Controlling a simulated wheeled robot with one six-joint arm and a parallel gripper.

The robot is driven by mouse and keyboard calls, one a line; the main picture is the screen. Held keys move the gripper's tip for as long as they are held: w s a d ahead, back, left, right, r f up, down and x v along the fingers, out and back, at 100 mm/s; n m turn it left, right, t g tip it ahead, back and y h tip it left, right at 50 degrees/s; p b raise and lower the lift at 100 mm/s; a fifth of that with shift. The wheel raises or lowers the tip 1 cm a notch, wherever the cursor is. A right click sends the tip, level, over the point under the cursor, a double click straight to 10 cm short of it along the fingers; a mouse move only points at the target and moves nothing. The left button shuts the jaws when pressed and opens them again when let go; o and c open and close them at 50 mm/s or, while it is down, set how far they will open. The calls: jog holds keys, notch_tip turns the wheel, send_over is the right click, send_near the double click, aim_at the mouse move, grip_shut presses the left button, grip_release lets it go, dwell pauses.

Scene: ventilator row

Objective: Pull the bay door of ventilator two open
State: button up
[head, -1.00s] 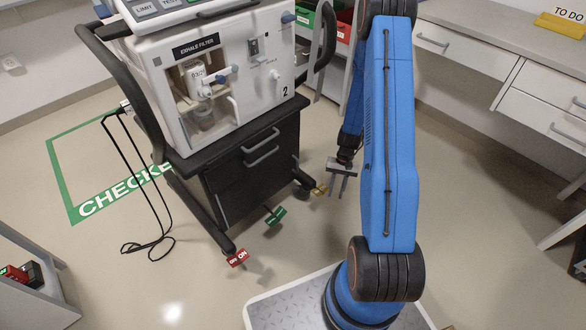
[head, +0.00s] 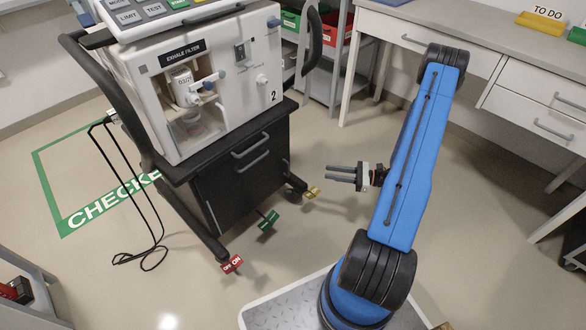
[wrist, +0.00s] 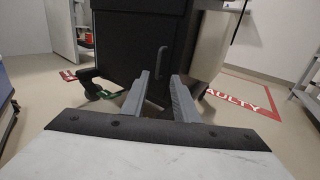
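Ventilator two (head: 262,105), a white unit marked "2" on a black cart, stands left of my gripper in the head view. Its exhale filter bay (head: 190,105) shows a white filter and a clear cup behind the front. I cannot tell whether a clear door covers it. The black cabinet (head: 235,185) below has two grey handles (head: 250,146) and looks closed. My gripper (head: 330,178) is open and empty, right of the cabinet and apart from it. In the wrist view its fingers (wrist: 160,85) point at a black cart (wrist: 135,45) with an upright grey handle (wrist: 162,62).
Red (head: 232,264), green (head: 268,220) and yellow (head: 311,192) pedals stick out at the cart's foot. A black cable (head: 125,200) hangs at its left. A desk (head: 480,50) stands at the right. Floor between my base and the cart is clear.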

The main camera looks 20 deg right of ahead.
jog(key=x, duration=1.6)
jog(key=shift+w+a, duration=0.15)
jog(key=shift+a, duration=0.25)
grip_shut()
dwell(0.9)
